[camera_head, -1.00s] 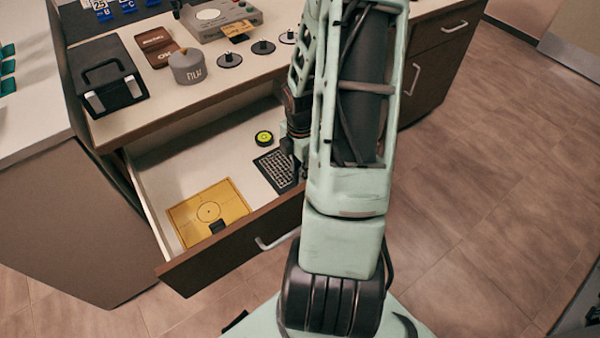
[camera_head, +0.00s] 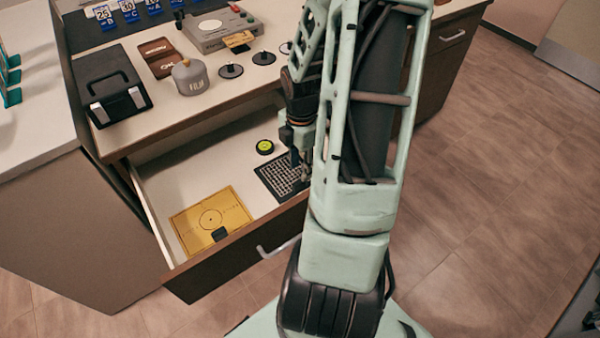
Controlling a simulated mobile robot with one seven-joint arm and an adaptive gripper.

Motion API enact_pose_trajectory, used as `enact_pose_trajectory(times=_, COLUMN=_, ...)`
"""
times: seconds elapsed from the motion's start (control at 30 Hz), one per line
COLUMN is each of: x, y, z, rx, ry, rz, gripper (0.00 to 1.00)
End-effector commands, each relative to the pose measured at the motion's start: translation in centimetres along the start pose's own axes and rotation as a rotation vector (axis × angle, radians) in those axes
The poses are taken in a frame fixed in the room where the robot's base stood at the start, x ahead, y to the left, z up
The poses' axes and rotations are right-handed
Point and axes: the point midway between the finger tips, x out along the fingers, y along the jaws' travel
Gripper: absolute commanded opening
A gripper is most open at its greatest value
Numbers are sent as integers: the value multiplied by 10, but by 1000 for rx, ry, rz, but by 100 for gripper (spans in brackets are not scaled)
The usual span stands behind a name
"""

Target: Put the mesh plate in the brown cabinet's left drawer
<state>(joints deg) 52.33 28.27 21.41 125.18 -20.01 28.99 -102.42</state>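The mesh plate (camera_head: 276,177), a dark square with a pale fine grid, lies flat inside the open drawer (camera_head: 192,184) of the brown cabinet, near its right part. My gripper (camera_head: 303,176) is over the plate's right edge, partly hidden behind my own arm. Its fingers are small and dark here, and I cannot tell whether they are open or touch the plate. The plate's right side is partly covered by the gripper.
On the countertop (camera_head: 150,131) stand a black case (camera_head: 112,90), a grey film canister (camera_head: 189,79), black discs (camera_head: 231,71) and a grey device (camera_head: 212,29).

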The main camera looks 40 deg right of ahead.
Motion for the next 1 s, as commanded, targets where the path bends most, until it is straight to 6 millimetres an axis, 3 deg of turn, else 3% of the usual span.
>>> enact_pose_trajectory(times=0.03, x=-15, y=0, z=1, rx=1, ry=-3, rz=2, gripper=30)
enact_pose_trajectory(times=0.1, x=-26, y=0, z=1, rx=1, ry=-2, rz=2, gripper=30)
enact_pose_trajectory(times=0.3, x=-46, y=0, z=0, rx=0, ry=-1, rz=0, gripper=30)
enact_pose_trajectory(times=1.0, x=-48, y=0, z=3, rx=12, ry=-11, rz=-2, gripper=30)
